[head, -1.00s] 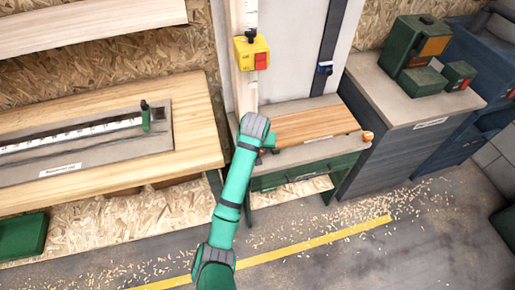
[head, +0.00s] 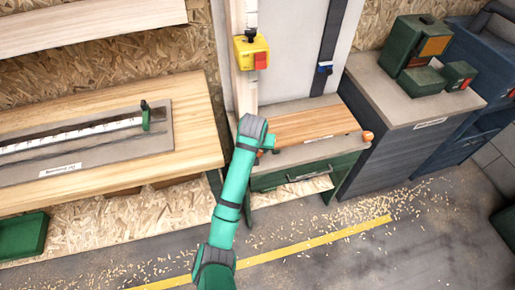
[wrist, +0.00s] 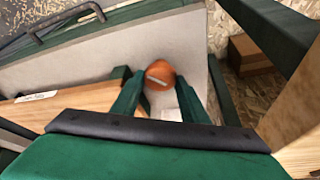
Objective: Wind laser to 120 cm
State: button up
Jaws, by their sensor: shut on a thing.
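A yellow box (head: 252,52) with a red block on its face sits on an upright pale scale strip (head: 251,14) behind the bench. A small blue-and-white slider (head: 325,68) sits on a dark upright rail to its right. No lettering says which is the laser, and the scale's figures are too small to read. My gripper (head: 264,148) is low at the left end of a wooden board, its fingers mostly hidden by my arm. In the wrist view, my gripper (wrist: 160,98) is shut on an orange knob (wrist: 160,75), with a green finger on either side.
The wooden board (head: 308,126) lies on a grey bench top with a green drawer (head: 305,172) below. A second orange knob (head: 367,136) is at its right end. A long workbench (head: 195,125) stands left, a dark cabinet (head: 400,140) right.

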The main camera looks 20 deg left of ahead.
jog(key=m, duration=0.2)
jog(key=m+h, duration=0.1)
jog(key=shift+a+m+h, duration=0.15)
jog(key=shift+m+h, duration=0.15)
jog(key=shift+m, duration=0.1)
jog(key=m+h, duration=0.1)
jog(key=m, duration=0.2)
jog(key=shift+a+r+m, duration=0.1)
jog(key=shift+m, duration=0.2)
jog(key=m, duration=0.1)
jog(key=m+g+h, duration=0.1)
jog(key=m, duration=0.1)
jog(key=shift+w+a+m+h, duration=0.1)
jog(key=shift+w+m+h, duration=0.05)
jog(key=shift+m+h, duration=0.15)
jog(key=shift+m+g+h, duration=0.5)
jog(key=shift+m, duration=1.3)
jog(key=shift+a, duration=0.1)
jog(key=o, duration=0.8)
jog(key=shift+c, duration=0.2)
